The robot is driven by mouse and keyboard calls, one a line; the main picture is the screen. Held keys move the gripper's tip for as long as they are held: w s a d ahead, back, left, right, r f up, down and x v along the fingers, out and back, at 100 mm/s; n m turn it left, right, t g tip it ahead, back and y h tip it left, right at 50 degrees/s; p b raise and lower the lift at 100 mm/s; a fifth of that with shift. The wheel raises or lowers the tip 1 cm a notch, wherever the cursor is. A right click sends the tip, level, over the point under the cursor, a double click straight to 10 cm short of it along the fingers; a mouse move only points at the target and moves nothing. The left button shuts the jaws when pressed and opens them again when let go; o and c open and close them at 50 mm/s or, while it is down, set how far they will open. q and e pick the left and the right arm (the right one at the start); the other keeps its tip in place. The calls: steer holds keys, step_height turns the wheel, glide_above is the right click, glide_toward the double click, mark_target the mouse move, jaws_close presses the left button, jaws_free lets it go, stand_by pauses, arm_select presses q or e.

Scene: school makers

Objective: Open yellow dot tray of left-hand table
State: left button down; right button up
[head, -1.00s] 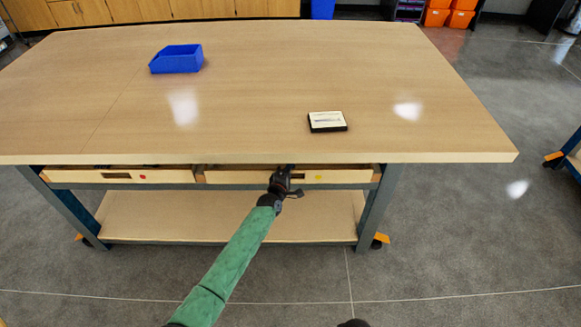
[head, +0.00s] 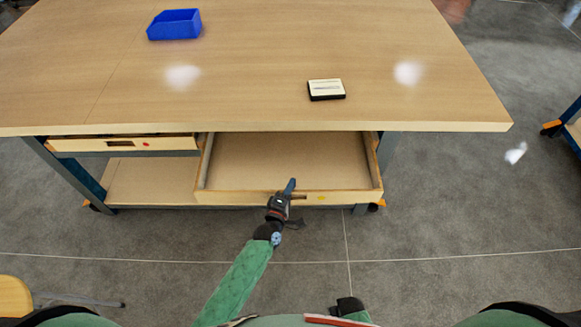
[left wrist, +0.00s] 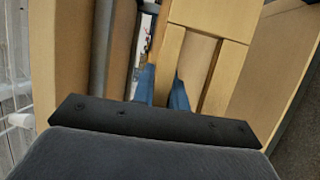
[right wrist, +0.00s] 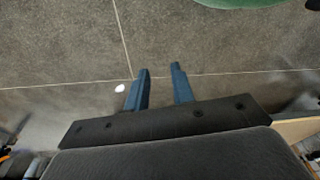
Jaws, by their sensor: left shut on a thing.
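The yellow dot tray (head: 255,165) is the right-hand drawer under the wooden table (head: 300,75). It is pulled well out, and its inside looks empty. Its yellow dot (head: 321,197) shows on the front board, to the right of my left gripper. My left gripper (head: 287,190) is shut on the front edge of the tray near its middle. In the left wrist view the blue fingertips (left wrist: 163,88) are at the wooden front board. My right gripper (right wrist: 160,88) is open and empty, with bare floor in front of it.
The red dot tray (head: 125,144) beside it is nearly closed. A blue bin (head: 175,25) and a small black and white box (head: 326,89) stand on the tabletop. A yellow-brown seat (head: 14,297) is at the lower left. Another table's edge (head: 572,115) is at the right.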

arm_select(q)
steer(key=s, duration=0.6)
arm_select(e)
steer(key=shift+s+d+f, duration=0.15)
steer(key=shift+d+f, duration=0.05)
steer(key=shift+f, duration=0.3)
arm_select(q)
steer(key=shift+s, duration=0.1)
steer(key=c, duration=1.4)
jaws_free()
